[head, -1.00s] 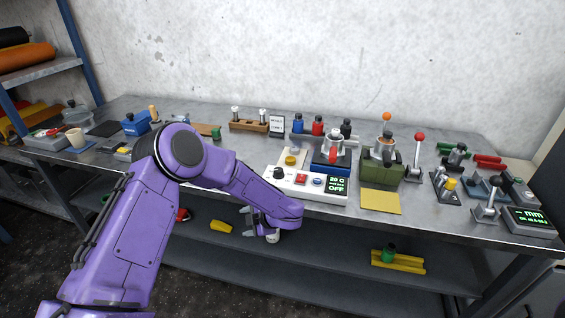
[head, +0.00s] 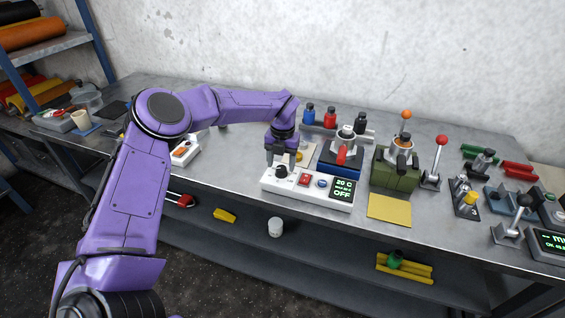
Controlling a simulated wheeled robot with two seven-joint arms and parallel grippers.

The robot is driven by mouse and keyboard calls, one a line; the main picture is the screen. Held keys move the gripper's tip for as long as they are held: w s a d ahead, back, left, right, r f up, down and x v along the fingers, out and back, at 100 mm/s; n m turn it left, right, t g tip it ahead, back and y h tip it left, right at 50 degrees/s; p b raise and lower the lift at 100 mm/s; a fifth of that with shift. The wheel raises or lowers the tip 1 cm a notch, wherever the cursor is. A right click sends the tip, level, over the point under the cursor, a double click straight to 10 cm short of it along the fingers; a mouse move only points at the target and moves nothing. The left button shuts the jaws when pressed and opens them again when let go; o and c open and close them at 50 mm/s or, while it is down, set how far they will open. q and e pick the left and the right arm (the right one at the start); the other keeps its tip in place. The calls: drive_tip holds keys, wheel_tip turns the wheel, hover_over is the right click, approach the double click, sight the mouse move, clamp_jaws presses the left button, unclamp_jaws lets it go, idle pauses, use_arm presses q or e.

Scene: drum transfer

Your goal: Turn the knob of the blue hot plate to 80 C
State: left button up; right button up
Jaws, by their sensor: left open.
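The blue hot plate (head: 338,165) stands on the bench with a metal pot (head: 346,138) on it. Its white control panel (head: 305,194) in front bears a black knob (head: 282,172), a red button (head: 305,180), a blue button (head: 322,183) and a display (head: 343,190) reading 20 C and OFF. My left gripper (head: 282,160) points down, open, just above and behind the knob; whether the fingers straddle it I cannot tell. My right gripper is not in view.
A green device (head: 394,169) with a pot and a lever with a red ball (head: 441,141) stand to the right. A yellow pad (head: 389,208) lies at the front edge. Several bottles stand behind the hot plate. My left arm hides part of the bench's left side.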

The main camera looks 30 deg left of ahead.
use_arm(q)
wheel_tip(320, 180, down, 2)
drive_tip(key=shift+d, duration=0.1)
drive_tip(key=c, duration=1)
drive_tip(key=shift+c, duration=0.2)
